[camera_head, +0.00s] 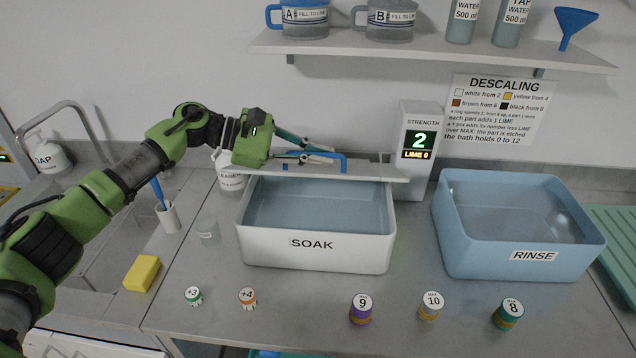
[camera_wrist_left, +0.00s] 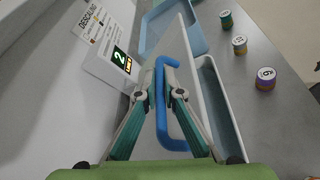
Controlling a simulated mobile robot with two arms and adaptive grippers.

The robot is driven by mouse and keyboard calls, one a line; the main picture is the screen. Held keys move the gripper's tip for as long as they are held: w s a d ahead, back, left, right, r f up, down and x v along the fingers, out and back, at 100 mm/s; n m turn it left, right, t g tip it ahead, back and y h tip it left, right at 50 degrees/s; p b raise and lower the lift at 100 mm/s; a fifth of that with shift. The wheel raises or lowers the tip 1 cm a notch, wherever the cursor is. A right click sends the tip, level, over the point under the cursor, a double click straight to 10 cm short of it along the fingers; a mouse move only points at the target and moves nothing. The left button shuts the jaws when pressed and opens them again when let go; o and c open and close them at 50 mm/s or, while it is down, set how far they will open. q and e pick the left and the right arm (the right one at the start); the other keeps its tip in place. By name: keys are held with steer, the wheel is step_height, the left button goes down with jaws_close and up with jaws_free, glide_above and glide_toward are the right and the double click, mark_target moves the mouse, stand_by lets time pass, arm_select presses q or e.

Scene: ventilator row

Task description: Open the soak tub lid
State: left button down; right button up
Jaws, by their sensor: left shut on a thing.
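The white soak tub (camera_head: 272,250) stands in the middle of the counter, holding bluish liquid. Its white lid (camera_head: 376,171) is tilted up at the tub's back edge, so most of the tub is uncovered. The lid has a blue handle (camera_head: 343,163). My left gripper (camera_head: 328,158) reaches in from the left and is shut on this handle. In the left wrist view the two fingertips (camera_wrist_left: 167,93) close on the blue handle bar (camera_wrist_left: 160,100), with the lid (camera_wrist_left: 182,60) behind it. My right gripper is in neither view.
A strength display (camera_head: 418,145) reading 2 stands behind the tub. The blue rinse tub (camera_head: 515,256) is to the right. Several small labelled parts (camera_head: 361,308) line the front. A yellow sponge (camera_head: 142,273) and a white cup (camera_head: 168,217) are left. A shelf (camera_head: 430,50) hangs above.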

arm_select(q)
steer(key=shift+w+r+b, duration=0.85)
steer(key=shift+w+r, duration=0.35)
steer(key=shift+r, duration=0.3)
steer(key=c, duration=2.4)
jaws_free()
steer(key=shift+c, duration=0.2)
steer(key=shift+f, duration=0.1)
steer(key=shift+a, duration=0.25)
steer(key=v, duration=1.1)
steer(key=shift+a, duration=0.2)
steer(key=shift+s, duration=0.15)
